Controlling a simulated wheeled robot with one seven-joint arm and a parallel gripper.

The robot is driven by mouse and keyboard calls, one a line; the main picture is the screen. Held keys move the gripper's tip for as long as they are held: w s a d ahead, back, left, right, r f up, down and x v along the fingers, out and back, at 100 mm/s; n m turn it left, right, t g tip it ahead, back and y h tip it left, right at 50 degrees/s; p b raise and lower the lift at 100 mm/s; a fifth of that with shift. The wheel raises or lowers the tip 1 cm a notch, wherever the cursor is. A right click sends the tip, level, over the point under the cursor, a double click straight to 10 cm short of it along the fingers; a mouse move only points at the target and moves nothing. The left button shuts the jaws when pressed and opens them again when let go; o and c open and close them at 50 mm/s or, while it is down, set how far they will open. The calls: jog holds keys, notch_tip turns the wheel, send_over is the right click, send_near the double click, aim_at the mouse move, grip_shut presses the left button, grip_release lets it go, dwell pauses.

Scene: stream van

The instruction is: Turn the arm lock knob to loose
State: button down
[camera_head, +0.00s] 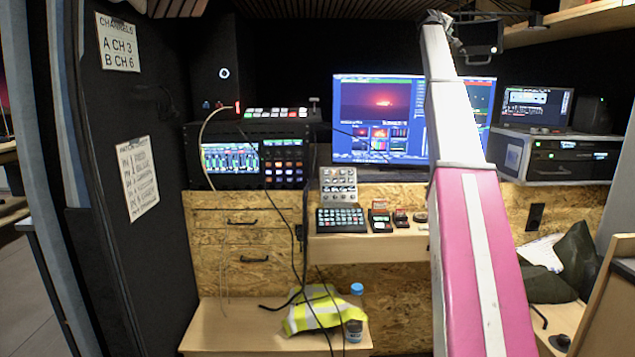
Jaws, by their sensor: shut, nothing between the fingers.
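My pink and white arm rises from the bottom right to the top of the picture. My gripper (440,19) is at its far end, small and shut with nothing in it. It is in front of or next to a dark jointed arm (492,15) under the ceiling, which carries a small black device (480,37). I cannot clearly make out the arm lock knob or its setting among these small dark parts. I cannot tell whether my gripper touches the jointed arm.
A large monitor (375,115) stands behind my arm. A wooden shelf (570,22) juts out at top right, above a laptop (535,106). A switcher (278,114) sits on a rack at left. Cables hang over the chipboard desk front. A bottle (356,310) stands on the low bench.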

jog(key=shift+x, duration=0.85)
jog(key=shift+w+d+r, duration=0.1)
jog(key=shift+w+r, duration=0.3)
jog(key=shift+r, duration=0.15)
jog(key=shift+f, duration=0.2)
dwell(0.3)
jog(key=shift+s+d+f, duration=0.15)
jog(key=shift+f, duration=0.1)
jog(key=v, duration=0.6)
jog(key=shift+s+f, duration=0.3)
jog(key=shift+f, duration=0.05)
